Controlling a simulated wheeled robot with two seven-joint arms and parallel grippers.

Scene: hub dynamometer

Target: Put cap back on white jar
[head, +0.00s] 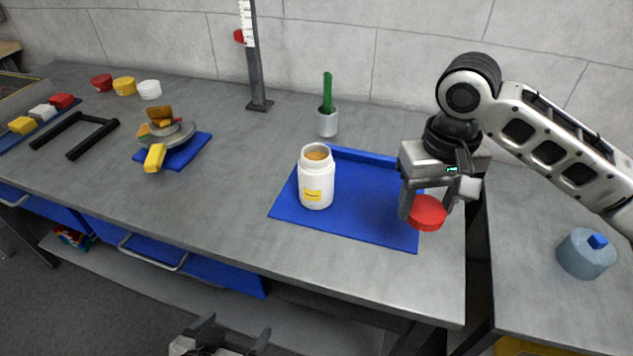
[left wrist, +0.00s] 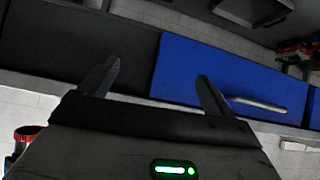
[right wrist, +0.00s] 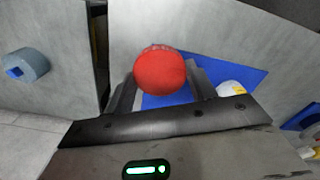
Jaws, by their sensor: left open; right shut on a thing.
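The white jar (head: 317,180) stands upright and uncapped on the blue mat (head: 360,222), with brownish contents at its mouth and a yellow label. My right gripper (head: 428,208) is shut on the red cap (head: 427,213) and holds it above the right part of the mat, to the right of the jar and apart from it. In the right wrist view the red cap (right wrist: 160,72) sits between the fingers, and the jar (right wrist: 232,90) shows partly behind the right finger. My left gripper (head: 225,338) is open and empty, low in front of the bench.
A grey cup with a green-handled tool (head: 327,115) stands behind the mat. A stand with a scale (head: 255,60) rises at the back. A metal dish with yellow pieces (head: 168,135) and small lids (head: 125,86) are to the left. A blue-grey cylinder (head: 586,254) stands on the right bench.

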